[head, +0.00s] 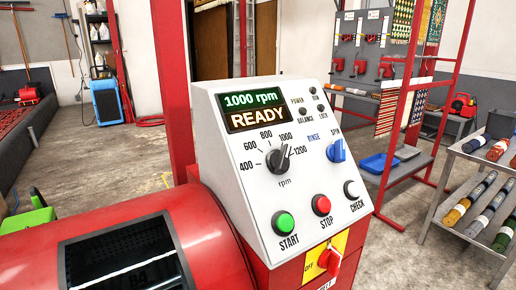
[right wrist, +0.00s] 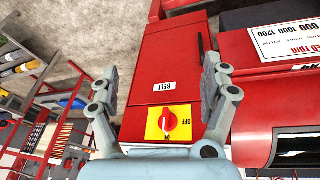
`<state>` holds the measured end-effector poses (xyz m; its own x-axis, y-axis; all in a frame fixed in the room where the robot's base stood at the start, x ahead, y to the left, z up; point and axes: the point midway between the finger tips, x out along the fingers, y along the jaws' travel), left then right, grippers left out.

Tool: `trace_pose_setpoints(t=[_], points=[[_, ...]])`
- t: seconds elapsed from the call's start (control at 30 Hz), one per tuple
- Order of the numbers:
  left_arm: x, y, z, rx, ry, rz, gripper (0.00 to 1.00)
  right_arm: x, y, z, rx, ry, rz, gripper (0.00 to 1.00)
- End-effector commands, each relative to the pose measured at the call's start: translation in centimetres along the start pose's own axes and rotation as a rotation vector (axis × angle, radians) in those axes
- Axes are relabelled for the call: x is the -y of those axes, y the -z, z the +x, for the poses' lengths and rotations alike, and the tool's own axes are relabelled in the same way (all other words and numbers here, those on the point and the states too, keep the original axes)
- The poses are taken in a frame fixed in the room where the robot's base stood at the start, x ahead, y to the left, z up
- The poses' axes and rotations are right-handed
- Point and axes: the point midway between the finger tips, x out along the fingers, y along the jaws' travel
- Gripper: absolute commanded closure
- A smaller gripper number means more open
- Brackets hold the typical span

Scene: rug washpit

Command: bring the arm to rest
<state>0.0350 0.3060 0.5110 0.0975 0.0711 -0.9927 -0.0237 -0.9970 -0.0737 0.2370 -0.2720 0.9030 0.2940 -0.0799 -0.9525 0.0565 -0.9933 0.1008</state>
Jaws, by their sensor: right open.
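My right gripper (right wrist: 160,68) is open and empty in the right wrist view. Its fingers stand apart on either side of a red machine cabinet (right wrist: 165,65), and no contact shows. A red rotary switch (right wrist: 168,123) on a yellow plate with OFF on it shows between the fingers' bases. The same switch is in the head view (head: 329,262), below the white control panel (head: 240,190). The panel's display (head: 254,108) reads 1000 rpm and READY. Neither gripper shows in the head view.
The red machine drum (head: 215,240) with a dark window fills the lower left. A grey rack (head: 450,215) with rolled rugs stands at the right, near a red frame (head: 393,170).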

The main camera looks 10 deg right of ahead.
Motion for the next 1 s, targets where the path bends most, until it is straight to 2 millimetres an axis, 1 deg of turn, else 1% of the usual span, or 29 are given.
trace_pose_setpoints(t=[0.03, 0.17, 0.23, 0.27, 0.3, 0.37, 0.4, 0.47, 0.5, 0.57, 0.6, 0.63, 0.67, 0.7, 0.8, 0.9, 1.0], points=[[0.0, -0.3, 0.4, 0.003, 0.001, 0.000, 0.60, 0.0, -0.4, 2.2, 0.011, 0.000, 0.000, 0.19], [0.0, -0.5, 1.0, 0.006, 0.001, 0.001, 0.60, 0.1, -1.5, 7.3, 0.029, 0.001, 0.002, 0.19], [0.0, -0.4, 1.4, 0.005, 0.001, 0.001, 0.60, 0.1, -2.5, 10.4, 0.041, 0.002, 0.004, 0.19], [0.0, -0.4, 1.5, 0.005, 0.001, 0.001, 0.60, 0.2, -3.0, 11.8, 0.047, 0.002, 0.005, 0.19], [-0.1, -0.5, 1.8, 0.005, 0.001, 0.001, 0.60, 0.2, -3.8, 13.7, 0.055, 0.003, 0.006, 0.19], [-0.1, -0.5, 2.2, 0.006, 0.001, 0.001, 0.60, 0.3, -5.3, 17.0, 0.068, 0.004, 0.009, 0.19], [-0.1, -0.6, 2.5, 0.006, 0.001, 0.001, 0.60, 0.4, -6.6, 19.3, 0.078, 0.004, 0.011, 0.19], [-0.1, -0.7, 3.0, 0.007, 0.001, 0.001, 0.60, 0.5, -9.1, 22.9, 0.096, 0.005, 0.014, 0.19], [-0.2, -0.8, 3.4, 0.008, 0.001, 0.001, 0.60, 0.6, -11.0, 25.3, 0.108, 0.006, 0.016, 0.19], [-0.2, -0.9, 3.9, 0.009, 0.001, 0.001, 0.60, 0.8, -14.1, 28.5, 0.128, 0.007, 0.019, 0.19], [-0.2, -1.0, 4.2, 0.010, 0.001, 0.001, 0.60, 1.0, -16.3, 30.4, 0.139, 0.008, 0.021, 0.19], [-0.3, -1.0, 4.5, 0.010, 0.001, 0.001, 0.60, 1.1, -18.0, 31.7, 0.147, 0.009, 0.023, 0.19], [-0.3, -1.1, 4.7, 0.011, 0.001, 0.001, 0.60, 1.2, -19.7, 32.8, 0.156, 0.010, 0.025, 0.19], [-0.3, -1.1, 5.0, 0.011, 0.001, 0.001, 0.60, 1.4, -21.8, 34.1, 0.166, 0.011, 0.027, 0.19], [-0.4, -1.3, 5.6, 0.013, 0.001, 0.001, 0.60, 1.9, -26.7, 36.2, 0.188, 0.014, 0.031, 0.19], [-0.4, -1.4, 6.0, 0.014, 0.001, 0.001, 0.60, 2.2, -30.4, 37.1, 0.204, 0.016, 0.034, 0.19], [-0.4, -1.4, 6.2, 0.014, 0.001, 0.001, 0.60, 2.4, -32.4, 37.4, 0.211, 0.017, 0.035, 0.19]])
